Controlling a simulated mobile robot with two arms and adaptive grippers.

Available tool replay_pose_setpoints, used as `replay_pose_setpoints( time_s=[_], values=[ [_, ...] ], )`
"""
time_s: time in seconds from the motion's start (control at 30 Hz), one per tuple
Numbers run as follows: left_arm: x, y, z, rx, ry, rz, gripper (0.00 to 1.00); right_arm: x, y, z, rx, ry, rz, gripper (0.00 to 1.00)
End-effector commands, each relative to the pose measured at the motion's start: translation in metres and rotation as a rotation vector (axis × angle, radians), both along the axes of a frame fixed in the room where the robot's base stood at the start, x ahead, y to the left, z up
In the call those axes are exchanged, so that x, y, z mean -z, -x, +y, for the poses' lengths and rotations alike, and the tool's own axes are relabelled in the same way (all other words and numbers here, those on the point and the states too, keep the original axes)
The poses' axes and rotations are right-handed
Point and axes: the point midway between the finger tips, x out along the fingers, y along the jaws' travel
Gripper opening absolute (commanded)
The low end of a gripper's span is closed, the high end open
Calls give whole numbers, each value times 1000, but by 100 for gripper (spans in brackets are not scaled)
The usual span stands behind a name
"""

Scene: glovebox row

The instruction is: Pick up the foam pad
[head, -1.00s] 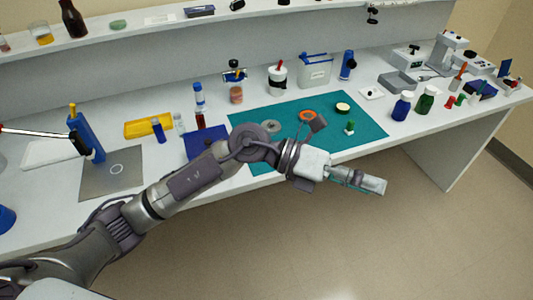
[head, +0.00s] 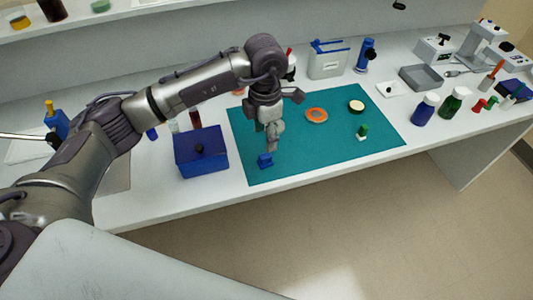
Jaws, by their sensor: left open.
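My left gripper (head: 271,138) points down over the teal mat (head: 310,165). It is open, with nothing seen in its fingers. A small blue block (head: 265,160) lies on the mat just below the fingertips. It may be the foam pad, but I cannot tell for sure, nor whether the fingers touch it. To its right on the mat are an orange ring (head: 316,115), a round cream piece with a dark rim (head: 356,106) and a small green-and-white piece (head: 362,132). My right gripper is not in view.
A dark blue box with a black knob (head: 201,152) stands left of the mat. A white container (head: 327,60) stands behind it. Blue (head: 424,110) and green (head: 454,103) bottles stand to the right. The mat's front right part is clear.

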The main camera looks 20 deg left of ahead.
Motion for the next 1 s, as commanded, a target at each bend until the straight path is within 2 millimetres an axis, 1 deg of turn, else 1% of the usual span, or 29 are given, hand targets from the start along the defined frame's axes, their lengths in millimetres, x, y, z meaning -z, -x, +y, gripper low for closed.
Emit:
replay_pose_setpoints(
  time_s=[0.03,0.1,0.2,0.27,0.37,0.43,0.5,0.53,0.63,0.73,0.9,1.0],
  values=[
    [10,1,0,-1,0,5,60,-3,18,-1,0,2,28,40],
    [22,1,0,-1,1,4,60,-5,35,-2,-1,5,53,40],
    [35,0,-1,0,2,1,60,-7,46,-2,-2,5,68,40],
    [41,0,-1,0,3,2,60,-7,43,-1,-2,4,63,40],
    [45,0,0,0,2,1,60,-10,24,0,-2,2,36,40],
    [51,1,0,-1,2,2,60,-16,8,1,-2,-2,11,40],
    [61,2,0,0,1,4,60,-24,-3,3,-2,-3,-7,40],
    [66,2,1,-1,1,6,60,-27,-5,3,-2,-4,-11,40],
    [82,2,1,-1,2,4,60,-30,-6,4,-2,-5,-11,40],
    [92,1,1,1,3,2,60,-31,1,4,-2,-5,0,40],
    [97,1,1,1,3,-1,60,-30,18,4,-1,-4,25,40],
    [96,1,1,1,3,-1,60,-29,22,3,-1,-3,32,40]
  ],
)
